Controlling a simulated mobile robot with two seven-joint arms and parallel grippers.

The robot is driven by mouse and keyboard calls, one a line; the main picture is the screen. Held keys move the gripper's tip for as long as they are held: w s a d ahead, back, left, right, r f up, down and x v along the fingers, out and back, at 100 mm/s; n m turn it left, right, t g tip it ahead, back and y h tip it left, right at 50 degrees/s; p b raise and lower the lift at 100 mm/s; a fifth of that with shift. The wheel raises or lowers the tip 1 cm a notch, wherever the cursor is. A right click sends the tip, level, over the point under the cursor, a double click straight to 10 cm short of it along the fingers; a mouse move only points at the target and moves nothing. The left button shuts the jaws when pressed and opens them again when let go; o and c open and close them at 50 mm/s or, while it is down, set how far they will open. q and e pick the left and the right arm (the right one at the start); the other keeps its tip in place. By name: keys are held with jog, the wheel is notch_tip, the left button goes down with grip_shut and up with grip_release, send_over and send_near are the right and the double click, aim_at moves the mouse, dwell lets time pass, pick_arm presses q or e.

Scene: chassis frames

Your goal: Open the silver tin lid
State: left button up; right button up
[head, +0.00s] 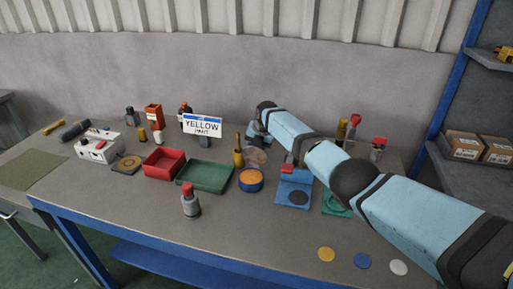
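My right arm comes in from the right and reaches across the table. Its gripper (260,138) points down behind the green tray, near the back of the table. A small greyish-brown rounded thing (257,156) shows just below it; I cannot tell whether this is the silver tin or its lid, or whether the gripper touches it. The fingers are too small and partly hidden to show whether they are open. No clearly silver tin stands out. My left gripper is not in view.
A blue round tin with an orange top (251,180) and a mustard-coloured pot (239,157) stand near the gripper. A green tray (207,177), red tray (163,163) and red-capped bottle (190,203) are to the left. A blue stand (294,190) is under my arm.

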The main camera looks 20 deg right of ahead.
jog(key=shift+o, duration=1.4)
jog(key=shift+s+d+r, duration=0.1)
jog(key=shift+r, duration=0.35)
jog(key=v, duration=1.3)
jog(key=shift+p, duration=0.35)
jog(key=shift+f, duration=0.2)
